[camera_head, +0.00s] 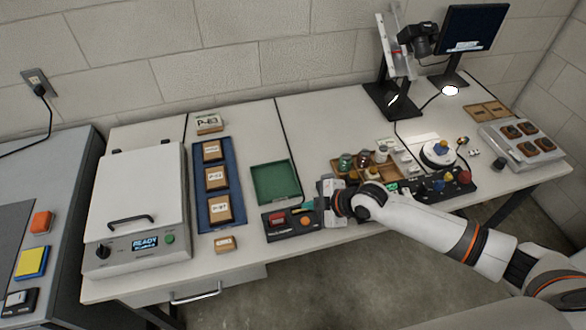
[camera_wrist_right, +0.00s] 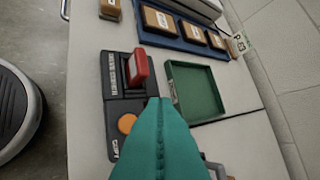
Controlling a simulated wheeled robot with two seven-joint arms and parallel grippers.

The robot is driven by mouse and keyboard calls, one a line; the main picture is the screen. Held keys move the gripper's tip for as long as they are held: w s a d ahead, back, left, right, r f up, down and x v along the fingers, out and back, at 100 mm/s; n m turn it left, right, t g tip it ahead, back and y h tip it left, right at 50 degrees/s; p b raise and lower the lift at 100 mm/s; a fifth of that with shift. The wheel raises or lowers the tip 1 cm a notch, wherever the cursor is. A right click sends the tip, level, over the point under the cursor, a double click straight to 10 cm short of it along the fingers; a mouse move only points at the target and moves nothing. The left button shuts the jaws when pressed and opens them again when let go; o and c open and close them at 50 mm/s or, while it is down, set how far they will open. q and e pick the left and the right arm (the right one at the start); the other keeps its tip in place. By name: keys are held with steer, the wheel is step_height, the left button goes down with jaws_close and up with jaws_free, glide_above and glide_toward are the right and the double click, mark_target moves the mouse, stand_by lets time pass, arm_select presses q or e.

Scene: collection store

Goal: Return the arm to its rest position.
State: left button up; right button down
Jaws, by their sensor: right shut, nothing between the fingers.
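My right arm (camera_head: 440,227) reaches in from the right over the front of the table. My right gripper (camera_head: 306,207) is above the table's front part, beside a black control box (camera_head: 288,231) with a red rocker and an orange button. Its teal fingers are shut together and empty; they also show in the right wrist view (camera_wrist_right: 160,108), where they cover part of the box (camera_wrist_right: 118,75). I cannot tell whether the fingertips touch the box. My left gripper is not in view.
A green tray (camera_head: 275,183) lies empty behind the box. A blue tray (camera_head: 203,217) with labelled blocks and a white lidded machine (camera_head: 138,200) stand left. Bottles in a wooden tray (camera_head: 377,181), knobs and a camera stand (camera_head: 392,99) crowd the right side.

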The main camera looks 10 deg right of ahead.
steer(key=shift+a, duration=0.1)
steer(key=s+a+r+m+g+h, duration=0.1)
steer(key=s+a+m, duration=0.1)
steer(key=s+m, duration=0.35)
steer(key=s+a+r+m+h, duration=0.1)
steer(key=s+a+m, duration=0.15)
steer(key=s, duration=0.65)
steer(key=s+d+r+m+g+h, duration=0.15)
steer(key=s+d+m+h, duration=0.25)
steer(key=s+d+m, duration=0.45)
step_height(320, 180, down, 27)
steer(key=s+g, duration=0.2)
steer(key=s, duration=0.1)
steer(key=s+d+f, duration=0.2)
steer(key=s+f, duration=0.6)
steer(key=s+d+f+n+g, duration=0.1)
steer(key=s+d+f, duration=0.1)
steer(key=s+f, duration=0.6)
steer(key=shift+s+f+b, duration=0.15)
steer(key=shift+s+b, duration=0.05)
steer(key=shift+b, duration=0.25)
